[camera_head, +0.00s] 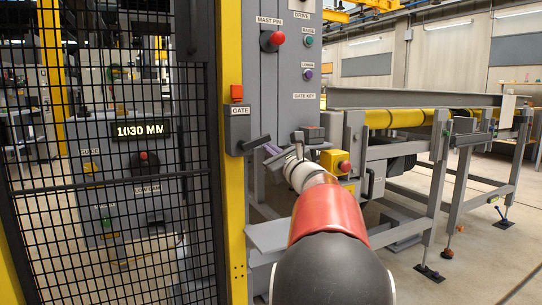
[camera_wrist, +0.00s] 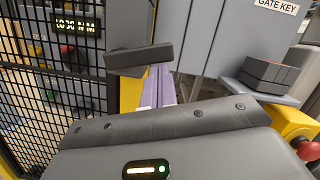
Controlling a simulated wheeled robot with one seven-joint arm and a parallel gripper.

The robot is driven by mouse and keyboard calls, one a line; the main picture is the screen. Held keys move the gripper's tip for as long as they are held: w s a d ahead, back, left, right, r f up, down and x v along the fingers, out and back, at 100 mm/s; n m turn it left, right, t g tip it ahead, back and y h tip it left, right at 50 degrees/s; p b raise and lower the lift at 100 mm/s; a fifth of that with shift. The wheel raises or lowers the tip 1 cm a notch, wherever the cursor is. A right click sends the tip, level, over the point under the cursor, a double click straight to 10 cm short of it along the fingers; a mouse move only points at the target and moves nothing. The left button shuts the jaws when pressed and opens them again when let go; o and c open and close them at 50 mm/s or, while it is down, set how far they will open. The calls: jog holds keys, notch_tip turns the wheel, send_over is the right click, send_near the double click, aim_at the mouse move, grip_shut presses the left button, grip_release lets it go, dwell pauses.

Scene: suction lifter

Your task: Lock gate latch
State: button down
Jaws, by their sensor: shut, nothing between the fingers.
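The gate latch (camera_head: 238,125) is a dark grey box labelled GATE on the yellow post, with a red block above it. Its dark bar handle (camera_head: 256,142) sticks out to the right, nearly level and tilted slightly up. The handle also shows in the wrist view (camera_wrist: 145,55), where it crosses just beyond my fingertips. My gripper (camera_head: 269,149) has purple fingers, shut and empty, close beside and below the handle's right part. The fingers also show in the wrist view (camera_wrist: 158,82). I cannot tell whether they touch the handle.
The black mesh gate (camera_head: 110,215) fills the left. A grey control column (camera_head: 285,75) with a red mast pin knob (camera_head: 272,40) rises behind. A dark block (camera_head: 312,134) under the GATE KEY label and a yellow box with a red button (camera_head: 336,161) stand close at right.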

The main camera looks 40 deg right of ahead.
aim_at(269, 137)
jog(key=r+n, duration=0.1)
jog(key=n, duration=0.1)
jog(key=n+y+b, duration=0.1)
jog(key=n, duration=0.1)
jog(key=shift+r, duration=0.35)
jog(key=n, duration=0.1)
jog(key=r+n, duration=0.1)
jog(key=n, duration=0.1)
jog(key=r+n+y, duration=0.1)
jog(key=shift+w+a+g+b, duration=0.1)
jog(key=shift+a+g+b, duration=0.2)
jog(key=shift+g+b, duration=0.1)
jog(key=shift+w+a+r+n+g+y, duration=0.1)
jog(key=shift+a+r+n+g+y, duration=0.25)
jog(key=shift+n, duration=0.95)
jog(key=shift+w+a+r+n+g+y, duration=0.1)
jog(key=shift+a+r+n+g, duration=0.3)
jog(key=shift+n, duration=0.9)
jog(key=shift+w+a+r+n+g+y, duration=0.15)
jog(key=shift+a+r+n, duration=0.4)
jog(key=shift+n, duration=0.75)
